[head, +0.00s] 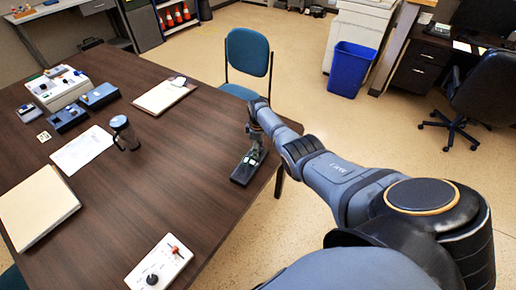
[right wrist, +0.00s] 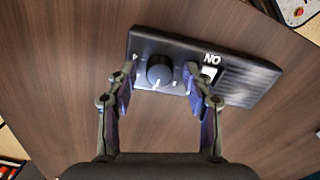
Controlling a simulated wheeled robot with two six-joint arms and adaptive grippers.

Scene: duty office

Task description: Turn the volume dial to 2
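A black box with a round black dial (right wrist: 160,71) lies near the right edge of the brown table; in the head view the box (head: 243,174) is partly under my right gripper (head: 256,148). In the right wrist view, my right gripper (right wrist: 161,90) is open, with one finger on each side of the dial and gaps between. The dial's white pointer mark points toward the bottom of the picture, slightly left. Marks around the dial are too small to read. My left gripper is out of view.
A white panel (head: 146,264) with a black knob and red lever lies at the table's near edge. A teal chair (head: 248,54) stands behind the table.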

